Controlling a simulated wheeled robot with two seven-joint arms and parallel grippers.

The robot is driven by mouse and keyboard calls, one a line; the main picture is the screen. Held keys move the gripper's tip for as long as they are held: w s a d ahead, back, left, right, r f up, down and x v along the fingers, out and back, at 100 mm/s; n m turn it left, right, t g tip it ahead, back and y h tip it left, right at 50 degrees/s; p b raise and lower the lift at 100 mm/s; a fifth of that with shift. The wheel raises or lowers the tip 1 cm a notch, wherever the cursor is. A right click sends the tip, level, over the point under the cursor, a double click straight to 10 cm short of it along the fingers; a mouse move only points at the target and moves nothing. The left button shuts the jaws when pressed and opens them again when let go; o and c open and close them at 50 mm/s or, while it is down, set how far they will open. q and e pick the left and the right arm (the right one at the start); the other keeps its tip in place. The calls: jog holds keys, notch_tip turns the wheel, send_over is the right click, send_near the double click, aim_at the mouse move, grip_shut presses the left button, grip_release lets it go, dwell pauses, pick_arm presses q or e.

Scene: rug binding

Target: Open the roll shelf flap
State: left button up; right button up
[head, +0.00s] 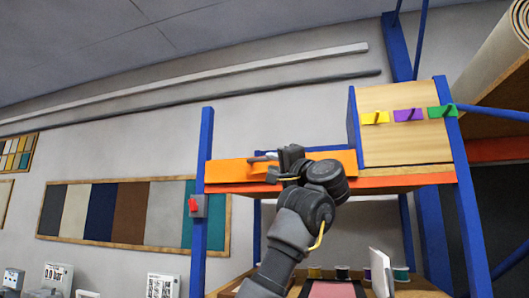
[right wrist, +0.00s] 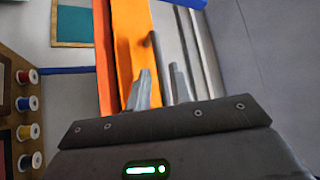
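The roll shelf flap (head: 232,172) is an orange panel on the upper shelf of a blue-posted rack. A grey bar handle (head: 262,158) sticks out from it. My right gripper (head: 284,161) is at the flap, beside the handle; my arm covers part of the panel's right half. In the right wrist view the flap (right wrist: 132,45) runs upright and the dark handle (right wrist: 155,52) reaches down between the two fingers (right wrist: 162,84). The fingers stand apart, and I cannot tell if either touches the handle. My left gripper is not in view.
A wooden panel with coloured hooks (head: 408,142) stands right of the flap. A red switch box (head: 197,206) sits on the left post. Thread spools (right wrist: 29,103) show at the wrist view's left. Below are a pink mat (head: 332,290) and a white upright sheet (head: 381,270).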

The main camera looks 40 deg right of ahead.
aim_at(266, 160)
jog(key=p+x, duration=0.2)
jog(key=x, duration=0.3)
jog(key=shift+w, duration=0.2)
grip_shut()
jog(key=shift+f, duration=0.1)
